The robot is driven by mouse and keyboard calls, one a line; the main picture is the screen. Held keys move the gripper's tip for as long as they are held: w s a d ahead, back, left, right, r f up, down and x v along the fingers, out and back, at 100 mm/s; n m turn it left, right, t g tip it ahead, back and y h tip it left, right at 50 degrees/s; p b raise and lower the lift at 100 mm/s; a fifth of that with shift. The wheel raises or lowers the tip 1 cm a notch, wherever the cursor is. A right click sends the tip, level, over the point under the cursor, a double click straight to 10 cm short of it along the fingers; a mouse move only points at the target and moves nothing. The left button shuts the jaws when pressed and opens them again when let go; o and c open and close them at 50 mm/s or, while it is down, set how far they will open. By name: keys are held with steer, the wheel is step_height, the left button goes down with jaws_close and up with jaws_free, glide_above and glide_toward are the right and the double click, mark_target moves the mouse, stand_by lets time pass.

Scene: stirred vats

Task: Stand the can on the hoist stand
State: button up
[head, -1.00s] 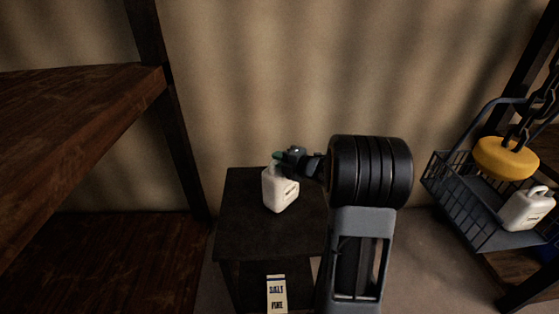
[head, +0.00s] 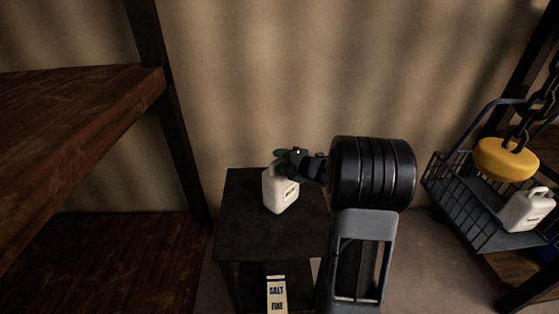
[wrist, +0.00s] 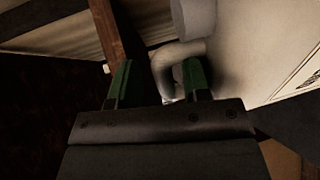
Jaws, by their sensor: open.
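A white can (head: 280,190) with a handle and a small label stands upright on a dark square-topped stand (head: 240,228). I cannot tell whether this is the hoist stand. My gripper (head: 281,157) is at the top of this can. In the wrist view my gripper (wrist: 157,82) has its two green fingers apart, with the can's curved handle (wrist: 170,58) between or just beyond them. The can's pale labelled side (wrist: 275,55) fills the right of that view. A second white can (head: 526,209) sits in a wire basket (head: 470,213) at the right.
The basket hangs below a yellow block (head: 505,160) on a chain (head: 545,100). A brown wooden shelf (head: 80,100) with a dark post fills the left. Bare floor lies between stand and basket.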

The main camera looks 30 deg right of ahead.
steer(key=v, duration=1.1)
steer(key=s+a+f+m+g+h, duration=0.1)
steer(key=s+a+m+g+h, duration=0.2)
steer(key=s+a+m+g, duration=0.2)
steer(key=s+a+f+m+g+h, duration=0.2)
steer(key=s+a+m+g, duration=0.4)
steer(key=a+m, duration=0.7)
steer(key=s+m+h, duration=0.1)
steer(key=s+m, duration=0.1)
steer(key=m, duration=0.3)
steer(key=shift+s, duration=0.4)
